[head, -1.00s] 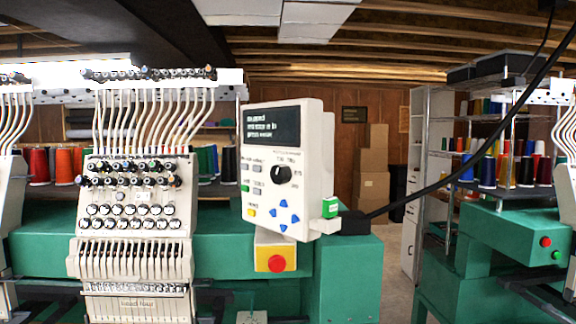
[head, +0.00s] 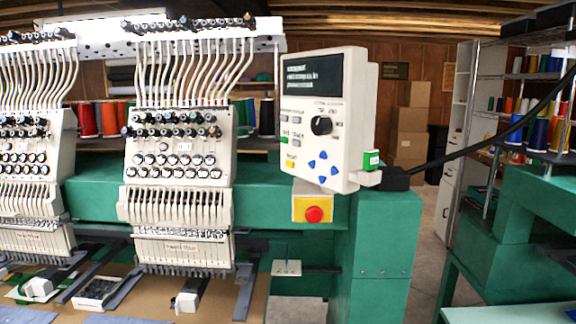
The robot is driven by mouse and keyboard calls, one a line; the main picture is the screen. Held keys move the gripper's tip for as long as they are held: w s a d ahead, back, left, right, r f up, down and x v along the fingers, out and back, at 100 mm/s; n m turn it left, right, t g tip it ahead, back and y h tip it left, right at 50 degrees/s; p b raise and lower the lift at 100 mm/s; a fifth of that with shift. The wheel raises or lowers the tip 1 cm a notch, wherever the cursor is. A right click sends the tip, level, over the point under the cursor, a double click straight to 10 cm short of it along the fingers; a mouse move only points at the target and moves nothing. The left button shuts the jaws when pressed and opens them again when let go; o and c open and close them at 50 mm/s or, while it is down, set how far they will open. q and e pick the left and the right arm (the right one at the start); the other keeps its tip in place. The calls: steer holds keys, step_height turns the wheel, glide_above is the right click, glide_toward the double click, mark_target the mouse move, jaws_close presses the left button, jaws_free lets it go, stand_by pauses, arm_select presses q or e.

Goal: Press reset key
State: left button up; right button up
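The white control panel (head: 350,120) stands upright right of centre in the head view, on the green embroidery machine. Its dark screen (head: 312,77) shows a few lines of light text, too small to read. Below are several grey keys, a green key (head: 285,140), a black knob (head: 321,125), blue arrow keys (head: 322,168) and a yellow key (head: 291,164) at lower left. The small label above the yellow key may read reset, but I cannot be sure. Nothing covers the keys. Neither of my grippers is in view.
A red mushroom button (head: 314,214) on a yellow box sits just under the panel. A black cable (head: 470,138) runs from the panel to upper right. Embroidery heads (head: 180,170) stand at left over a tan table (head: 140,309). A green machine stands at right; floor shows between.

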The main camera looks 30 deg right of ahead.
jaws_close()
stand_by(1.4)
